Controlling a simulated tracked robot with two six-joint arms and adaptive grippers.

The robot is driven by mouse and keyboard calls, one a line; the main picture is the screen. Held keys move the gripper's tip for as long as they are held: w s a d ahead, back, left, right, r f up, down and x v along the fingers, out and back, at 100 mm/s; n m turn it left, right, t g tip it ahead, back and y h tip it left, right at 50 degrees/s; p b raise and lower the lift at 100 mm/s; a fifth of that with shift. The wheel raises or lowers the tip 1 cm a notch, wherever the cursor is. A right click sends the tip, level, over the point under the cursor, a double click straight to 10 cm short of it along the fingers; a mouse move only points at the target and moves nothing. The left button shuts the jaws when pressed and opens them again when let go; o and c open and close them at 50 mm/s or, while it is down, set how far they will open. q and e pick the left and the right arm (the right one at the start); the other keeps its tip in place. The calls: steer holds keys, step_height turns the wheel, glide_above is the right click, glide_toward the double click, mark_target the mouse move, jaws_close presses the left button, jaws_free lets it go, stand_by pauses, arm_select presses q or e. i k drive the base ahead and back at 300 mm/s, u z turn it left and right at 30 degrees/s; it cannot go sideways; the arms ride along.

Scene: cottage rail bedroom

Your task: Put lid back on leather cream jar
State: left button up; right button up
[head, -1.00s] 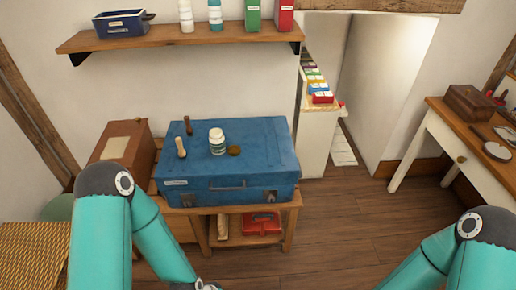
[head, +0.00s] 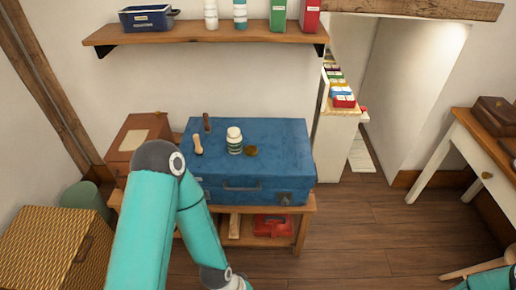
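A small white jar with a green label (head: 234,141) stands upright on the blue case (head: 280,140). Its top looks white; I cannot tell whether it is open. A small dark olive-brown disc (head: 250,151) lies flat on the case just right of the jar; I cannot tell for sure that it is the lid. My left arm comes in at lower left, its wrist low in front of the case, and its gripper fingers are below the frame. Only a piece of my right arm shows at the bottom right corner; its gripper is out of view.
A light-handled tool (head: 198,145) and a dark-handled one (head: 207,122) stand on the case, left of the jar. The case rests on a wooden bench (head: 304,212). A brown box (head: 132,134) is at left, a woven basket (head: 45,250) at lower left.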

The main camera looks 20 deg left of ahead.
mark_target(234, 140)
steer(key=z, duration=0.3)
steer(key=i, duration=0.95)
steer(key=u, duration=0.4)
